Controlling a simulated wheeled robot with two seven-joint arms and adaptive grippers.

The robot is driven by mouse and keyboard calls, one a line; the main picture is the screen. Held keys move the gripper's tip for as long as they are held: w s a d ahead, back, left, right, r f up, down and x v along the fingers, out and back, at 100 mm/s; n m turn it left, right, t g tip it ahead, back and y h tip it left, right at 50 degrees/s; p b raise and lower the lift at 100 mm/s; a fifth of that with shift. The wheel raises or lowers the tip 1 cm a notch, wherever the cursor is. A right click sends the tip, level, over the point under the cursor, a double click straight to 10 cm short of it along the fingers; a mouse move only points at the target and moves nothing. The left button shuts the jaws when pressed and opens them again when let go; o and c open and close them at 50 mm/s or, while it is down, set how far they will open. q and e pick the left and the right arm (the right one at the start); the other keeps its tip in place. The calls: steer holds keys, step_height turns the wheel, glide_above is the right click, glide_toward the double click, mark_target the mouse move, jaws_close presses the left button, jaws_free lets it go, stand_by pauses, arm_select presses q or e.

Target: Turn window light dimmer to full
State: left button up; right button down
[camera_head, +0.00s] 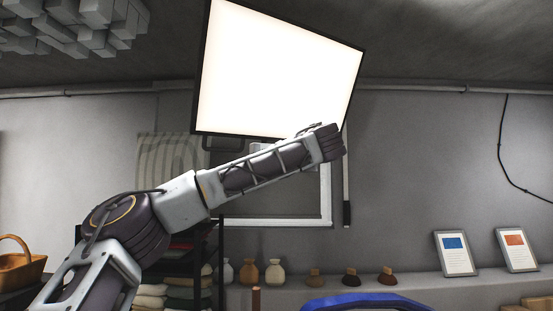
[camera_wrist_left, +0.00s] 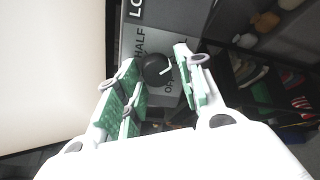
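The window light (camera_head: 280,70) is a large, bright white panel in a dark frame in the head view. Its pale lit face (camera_wrist_left: 50,60) also fills the left of the left wrist view. The black round dimmer knob (camera_wrist_left: 153,68) sits on a grey label plate (camera_wrist_left: 157,30) with HALF and partly hidden lettering. A white mark on the knob points towards the picture's right. My left gripper (camera_wrist_left: 156,60) is open, with its green-padded fingers on either side of the knob; I cannot tell whether they touch it. The head view hides this gripper behind my left arm. My right gripper is out of view.
A white-framed window (camera_head: 325,195) is behind my arm. Below are a dark shelf with folded cloth (camera_head: 185,285) and a ledge with small jars (camera_head: 275,272). Two framed cards (camera_head: 455,253) lean at the right. A blue curved object (camera_head: 365,302) shows at the bottom.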

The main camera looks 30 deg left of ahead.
arm_select(q)
steer(key=shift+o, duration=0.6)
steer(key=shift+r, duration=0.1)
steer(key=v, duration=1.2)
steer(key=shift+w+d, duration=0.1)
stand_by(0.7)
